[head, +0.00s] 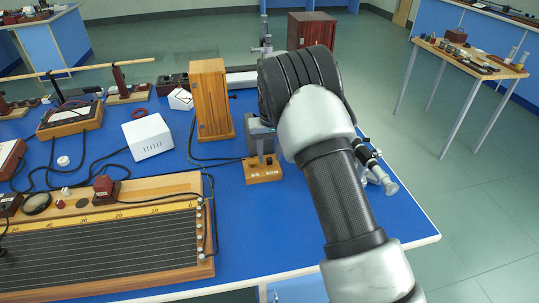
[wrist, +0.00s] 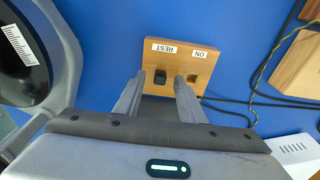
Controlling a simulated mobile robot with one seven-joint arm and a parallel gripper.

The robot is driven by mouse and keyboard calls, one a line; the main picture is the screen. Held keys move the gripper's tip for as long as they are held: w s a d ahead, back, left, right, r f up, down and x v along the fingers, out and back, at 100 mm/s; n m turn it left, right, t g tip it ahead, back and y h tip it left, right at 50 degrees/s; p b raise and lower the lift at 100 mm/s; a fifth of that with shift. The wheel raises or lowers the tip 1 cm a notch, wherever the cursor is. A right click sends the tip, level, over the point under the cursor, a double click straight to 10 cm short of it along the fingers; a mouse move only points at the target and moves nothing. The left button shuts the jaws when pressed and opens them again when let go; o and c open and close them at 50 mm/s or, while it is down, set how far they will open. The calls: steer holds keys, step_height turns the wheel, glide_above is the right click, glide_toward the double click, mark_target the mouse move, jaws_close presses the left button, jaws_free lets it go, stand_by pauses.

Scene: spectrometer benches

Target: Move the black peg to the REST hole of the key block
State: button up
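The key block (wrist: 208,62) is a small wooden block on the blue bench, with a REST label and an ON label, both upside down in the wrist view. The black peg (wrist: 160,77) stands at the REST side. A bare square hole (wrist: 193,78) shows by the ON label. My gripper (wrist: 161,78) is open, its fingers apart on either side of the peg in the picture; I see no contact. In the head view the block (head: 263,176) sits below my gripper (head: 262,146), and the peg cannot be made out there.
A tall wooden box (head: 210,100) and a white box (head: 148,137) stand left of the block. Dark cables (wrist: 225,108) run beside it. A long wire board (head: 100,250) fills the front left.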

step_height(320, 180, up, 17)
steer(key=s+p, duration=0.1)
steer(key=s, duration=0.1)
steer(key=shift+d+p, duration=0.25)
steer(key=shift+p, duration=0.05)
steer(key=s+d+r+m+t+p, duration=0.1)
steer(key=s+d+r+p, duration=0.25)
steer(key=s+r, duration=0.45)
steer(key=s+d+r+t+p, duration=0.1)
steer(key=s+d+r+p, duration=0.1)
steer(key=s+d+r, duration=0.6)
steer(key=s+r+t+p, duration=0.1)
steer(key=s+r+p, duration=0.1)
steer(key=s, duration=0.8)
steer(key=s+d+r+m+t+p, duration=0.1)
steer(key=s+r+p, duration=0.2)
steer(key=s, duration=0.7)
steer(key=shift+s+d, duration=0.15)
steer(key=shift+r, duration=0.1)
